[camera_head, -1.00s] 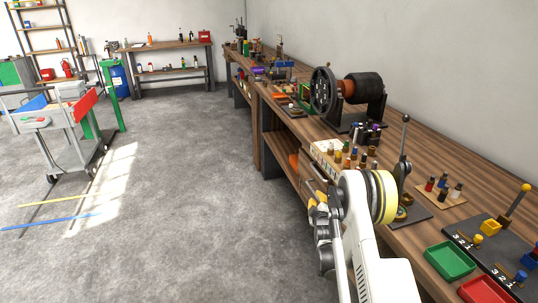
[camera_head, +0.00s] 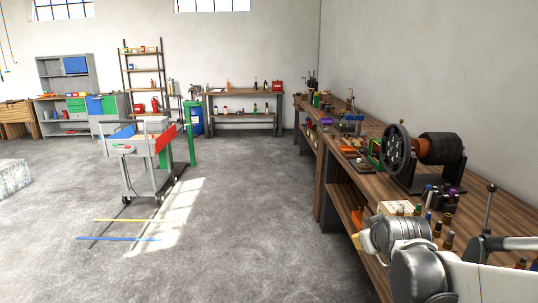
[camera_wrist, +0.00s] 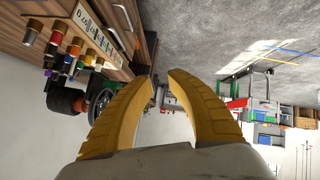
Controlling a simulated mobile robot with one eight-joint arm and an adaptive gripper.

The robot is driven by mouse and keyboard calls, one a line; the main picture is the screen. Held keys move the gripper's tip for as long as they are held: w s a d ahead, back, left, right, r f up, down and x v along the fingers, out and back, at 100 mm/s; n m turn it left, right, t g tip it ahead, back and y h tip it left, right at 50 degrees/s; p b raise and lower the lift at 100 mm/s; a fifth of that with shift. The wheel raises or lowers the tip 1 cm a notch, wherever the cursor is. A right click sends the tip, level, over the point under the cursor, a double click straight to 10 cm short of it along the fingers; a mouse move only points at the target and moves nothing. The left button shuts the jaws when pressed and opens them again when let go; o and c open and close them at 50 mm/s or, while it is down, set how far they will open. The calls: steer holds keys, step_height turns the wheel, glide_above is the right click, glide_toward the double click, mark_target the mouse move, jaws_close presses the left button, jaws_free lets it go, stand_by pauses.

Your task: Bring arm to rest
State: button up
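My arm shows at the lower right of the head view, raised beside the front of the long workbench (camera_head: 385,190). My gripper's yellow part (camera_head: 368,242) is partly hidden behind the grey wrist in that view. In the wrist view my gripper (camera_wrist: 156,75) has two yellow curved fingers with a gap between their tips. Nothing is between them, so it is open and empty. The wrist view is upside down, with the bench at upper left and the floor at upper right.
On the bench stand a dynamo with a black wheel (camera_head: 397,150), a tray of small coloured-capped parts (camera_head: 396,208) and a lever (camera_head: 489,208). A grey cart (camera_head: 147,172) stands on the floor at left. The floor (camera_head: 240,220) between is clear.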

steer(key=s+a+f+m+g, duration=0.1)
steer(key=s+a, duration=0.2)
steer(key=s, duration=0.9)
steer(key=s+a+f+m+g+y, duration=0.1)
steer(key=s+a, duration=0.3)
steer(key=s, duration=0.9)
steer(key=shift+s+m+g, duration=0.25)
steer(key=shift+m+g, duration=0.25)
steer(key=shift+m, duration=0.1)
steer(key=shift+f, duration=0.1)
